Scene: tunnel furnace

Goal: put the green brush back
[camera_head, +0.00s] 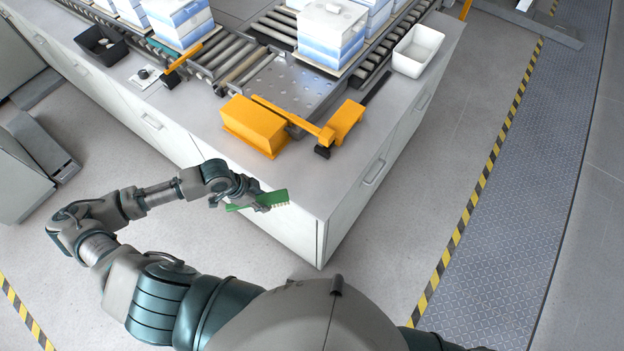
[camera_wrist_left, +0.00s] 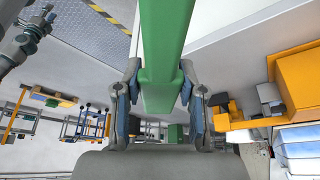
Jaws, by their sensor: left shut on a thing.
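The green brush (camera_head: 274,199) is in my left gripper (camera_head: 255,199), over the near edge of the white counter (camera_head: 280,170) in the head view. Its pale bristles show along the lower side. In the left wrist view the green brush (camera_wrist_left: 163,50) runs up from between the two fingers of my left gripper (camera_wrist_left: 158,95), which are closed on it from both sides. My right gripper is not in view. A white bin (camera_head: 417,51) and a black bin (camera_head: 101,45) stand on the counter; the black bin has dark contents that I cannot make out.
An orange stop mechanism (camera_head: 255,125) stands at the roller conveyor's (camera_head: 235,55) near end. Blue-and-white boxes (camera_head: 331,32) sit on the conveyor. A striped floor line (camera_head: 484,185) runs along the right.

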